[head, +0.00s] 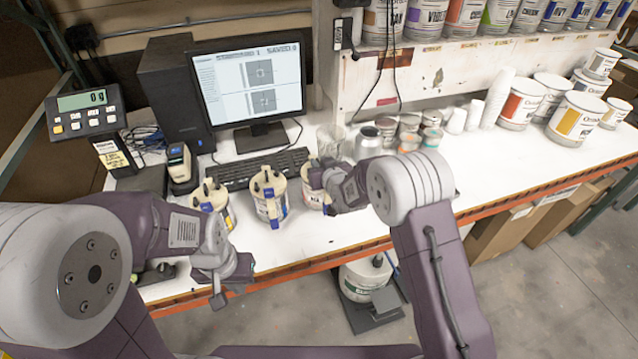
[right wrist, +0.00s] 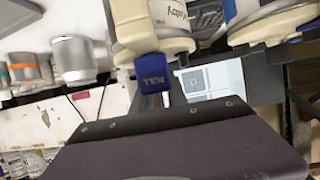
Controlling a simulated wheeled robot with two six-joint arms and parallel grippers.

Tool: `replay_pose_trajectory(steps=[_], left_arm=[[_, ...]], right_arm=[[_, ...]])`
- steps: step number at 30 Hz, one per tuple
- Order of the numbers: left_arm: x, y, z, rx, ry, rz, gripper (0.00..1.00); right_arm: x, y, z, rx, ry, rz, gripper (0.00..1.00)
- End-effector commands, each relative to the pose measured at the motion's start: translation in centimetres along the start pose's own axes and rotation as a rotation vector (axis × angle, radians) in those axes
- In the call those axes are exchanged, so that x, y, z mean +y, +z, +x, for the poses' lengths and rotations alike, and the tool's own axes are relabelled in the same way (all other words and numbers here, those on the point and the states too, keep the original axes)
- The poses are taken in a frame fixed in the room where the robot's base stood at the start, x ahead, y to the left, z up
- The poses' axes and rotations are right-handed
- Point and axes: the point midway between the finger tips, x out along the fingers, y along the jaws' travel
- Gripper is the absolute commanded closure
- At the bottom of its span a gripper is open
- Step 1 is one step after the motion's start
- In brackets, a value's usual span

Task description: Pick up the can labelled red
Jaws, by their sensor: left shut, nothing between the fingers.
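Three pale cans with cream tops and blue tabs stand in a row at the front of the table: a left can (head: 213,202), a middle can (head: 268,200) and a right can (head: 309,194) with some reddish lettering. The label words are too small to read. My right gripper (head: 322,182) is at the right can and hides much of it. In the right wrist view a can with a blue PULL tab (right wrist: 151,74) is close to the gripper; whether the fingers grip it is unclear. My left gripper (head: 219,296) is shut and empty, low near the table's front edge.
A keyboard (head: 258,168) and monitor (head: 250,85) stand behind the cans. A silver can (head: 369,143) and small colored pots (head: 409,123) stand behind my right gripper. White tubs (head: 577,119) fill the far right. The table's right front is clear.

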Motion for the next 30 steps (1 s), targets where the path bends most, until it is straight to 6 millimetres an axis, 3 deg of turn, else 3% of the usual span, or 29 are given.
replay_pose_trajectory(steps=[5,7,30], left_arm=[[0.00,0.01,0.05,0.000,0.000,0.000,1.00],[0.00,0.01,0.05,0.000,0.000,0.000,1.00],[0.00,0.01,0.05,0.000,0.000,0.000,1.00]], right_arm=[[0.00,0.05,0.03,0.000,0.000,0.000,0.82],[-0.01,0.05,0.02,0.000,0.000,0.000,1.00],[-0.01,0.01,-0.01,0.000,0.000,0.000,1.00]])
